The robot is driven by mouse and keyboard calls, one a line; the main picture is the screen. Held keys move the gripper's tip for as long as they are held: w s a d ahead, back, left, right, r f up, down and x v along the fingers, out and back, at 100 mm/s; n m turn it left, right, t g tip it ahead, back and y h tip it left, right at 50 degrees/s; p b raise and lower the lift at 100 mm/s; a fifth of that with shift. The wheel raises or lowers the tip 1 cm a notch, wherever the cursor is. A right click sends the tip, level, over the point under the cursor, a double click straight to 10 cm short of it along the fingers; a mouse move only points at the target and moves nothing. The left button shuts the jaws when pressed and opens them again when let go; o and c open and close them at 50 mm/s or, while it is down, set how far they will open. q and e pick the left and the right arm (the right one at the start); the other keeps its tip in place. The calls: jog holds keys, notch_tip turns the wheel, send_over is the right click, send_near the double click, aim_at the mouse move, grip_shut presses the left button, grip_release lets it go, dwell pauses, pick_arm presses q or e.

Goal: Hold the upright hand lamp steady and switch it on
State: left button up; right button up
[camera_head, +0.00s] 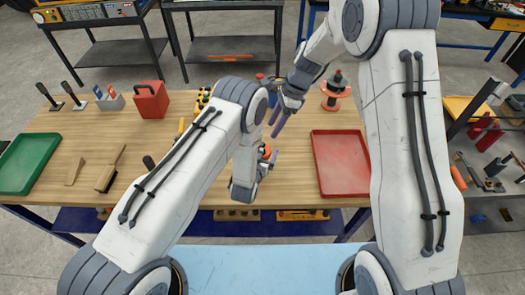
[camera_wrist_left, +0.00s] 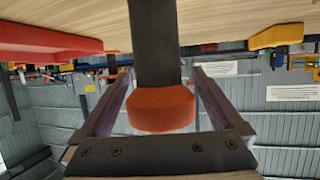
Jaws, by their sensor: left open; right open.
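The hand lamp (camera_head: 265,151) shows only as a small orange part in the head view, mostly hidden behind my left arm. In the left wrist view, which looks upside down, it is a black shaft (camera_wrist_left: 154,45) with an orange-red end (camera_wrist_left: 161,110). My left gripper (camera_head: 268,158) is open, with a finger on each side of the lamp in the left wrist view (camera_wrist_left: 160,98). Gaps show between the fingers and the lamp. My right gripper (camera_head: 278,122) is open and empty, just beyond the lamp in the head view. The lamp's switch cannot be made out.
A red tray (camera_head: 341,163) lies right of the lamp, and a green tray (camera_head: 27,163) at the far left. A red box (camera_head: 151,100), a brush (camera_head: 110,171) and an orange stand (camera_head: 336,91) are also on the wooden bench (camera_head: 70,135). Bench space at left is partly clear.

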pick_arm(q)
jog(key=shift+w+f, duration=0.1)
jog(key=shift+w, duration=0.1)
jog(key=c, duration=1.5)
pick_arm(e)
grip_shut()
dwell(0.5)
